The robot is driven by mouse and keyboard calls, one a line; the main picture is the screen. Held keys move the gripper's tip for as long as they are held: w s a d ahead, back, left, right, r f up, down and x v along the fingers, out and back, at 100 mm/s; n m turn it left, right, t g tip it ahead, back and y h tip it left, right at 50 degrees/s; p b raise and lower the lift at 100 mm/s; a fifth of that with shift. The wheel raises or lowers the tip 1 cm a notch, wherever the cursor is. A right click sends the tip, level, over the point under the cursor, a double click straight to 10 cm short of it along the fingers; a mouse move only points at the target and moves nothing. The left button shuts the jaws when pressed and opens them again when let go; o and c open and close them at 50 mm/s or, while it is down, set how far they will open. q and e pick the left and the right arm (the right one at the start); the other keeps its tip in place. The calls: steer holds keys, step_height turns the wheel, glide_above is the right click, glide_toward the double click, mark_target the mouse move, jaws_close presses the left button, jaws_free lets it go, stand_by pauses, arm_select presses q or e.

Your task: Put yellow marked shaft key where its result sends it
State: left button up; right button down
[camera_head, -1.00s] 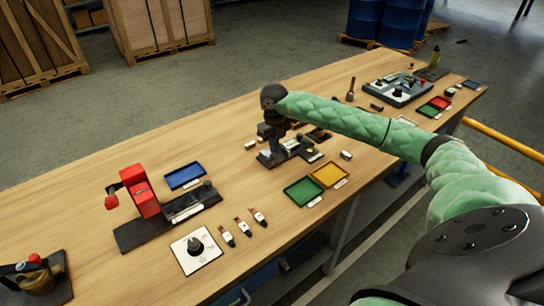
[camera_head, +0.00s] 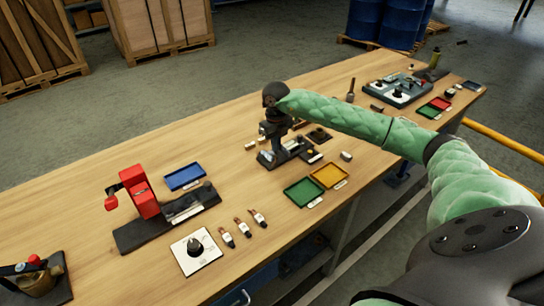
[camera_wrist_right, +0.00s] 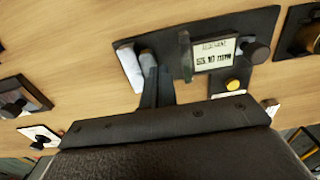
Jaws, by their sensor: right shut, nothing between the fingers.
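My right gripper (camera_head: 279,150) hangs over the measuring station (camera_head: 268,160) in the middle of the bench; its arm hides part of that area. In the right wrist view its fingers (camera_wrist_right: 150,70) are shut and empty, beside the dark station base (camera_wrist_right: 262,22). The station has a display (camera_wrist_right: 215,52) that seems to read 53.10 mm or 63.10 mm; the first digit is unclear. A yellow button (camera_wrist_right: 232,85) is below it. A pale strip (camera_wrist_right: 130,68) lies left of the fingers. I cannot pick out a yellow marked shaft key. My left gripper is not in view.
Green (camera_head: 303,192) and yellow (camera_head: 329,175) trays lie right of the station, a blue tray (camera_head: 185,176) to the left. A red press (camera_head: 145,192), a white dial plate (camera_head: 196,250) and several small tagged parts stand nearer. Another instrument (camera_head: 398,90) stands farther back.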

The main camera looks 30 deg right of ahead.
steer(key=shift+r+p, duration=0.8)
steer(key=shift+r, duration=1.85)
